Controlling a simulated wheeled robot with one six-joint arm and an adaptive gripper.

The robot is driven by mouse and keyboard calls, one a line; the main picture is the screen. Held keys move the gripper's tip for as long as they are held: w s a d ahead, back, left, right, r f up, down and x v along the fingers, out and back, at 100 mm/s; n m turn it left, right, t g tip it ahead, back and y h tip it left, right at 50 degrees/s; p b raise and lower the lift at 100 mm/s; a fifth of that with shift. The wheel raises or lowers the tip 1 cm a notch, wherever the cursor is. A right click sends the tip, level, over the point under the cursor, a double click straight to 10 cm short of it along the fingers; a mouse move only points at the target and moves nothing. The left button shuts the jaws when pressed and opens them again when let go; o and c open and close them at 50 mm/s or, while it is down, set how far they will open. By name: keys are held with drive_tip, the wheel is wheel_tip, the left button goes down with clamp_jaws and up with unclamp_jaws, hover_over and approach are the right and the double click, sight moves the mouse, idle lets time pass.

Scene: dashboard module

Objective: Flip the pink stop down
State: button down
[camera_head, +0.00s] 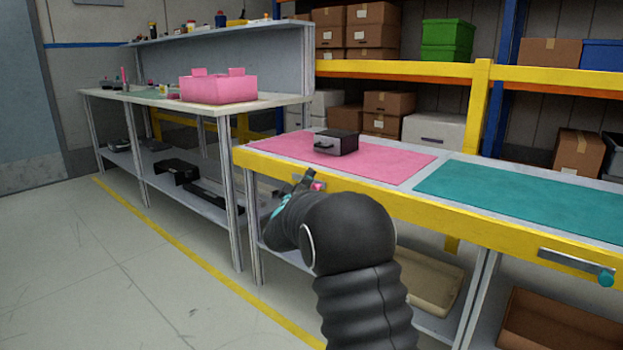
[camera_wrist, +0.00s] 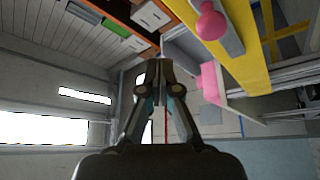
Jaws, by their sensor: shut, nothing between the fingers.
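The pink stop (camera_head: 318,186) is a small round knob on the yellow front edge of the workbench, below the pink mat. My arm partly hides its mounting in the head view. In the wrist view the pink stop (camera_wrist: 211,23) shows as a ball on a grey plate at the upper right, apart from my fingers. My gripper (camera_head: 304,182) is just left of the stop in the head view. In the wrist view my gripper (camera_wrist: 160,68) is shut and empty, with the stop to its right.
A dark module with a handle (camera_head: 337,143) sits on the pink mat (camera_head: 400,163). A teal mat (camera_head: 530,202) lies to its right, with a teal knob (camera_head: 606,278) on a metal plate below. A pink box (camera_head: 218,90) stands on the left bench. Floor at left is clear.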

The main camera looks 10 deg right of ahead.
drive_tip(key=s+a+f, duration=0.3)
drive_tip(key=a+f, duration=0.1)
drive_tip(key=a, duration=0.3)
drive_tip(key=shift+s+a, duration=0.15)
drive_tip(key=shift+s, duration=0.2)
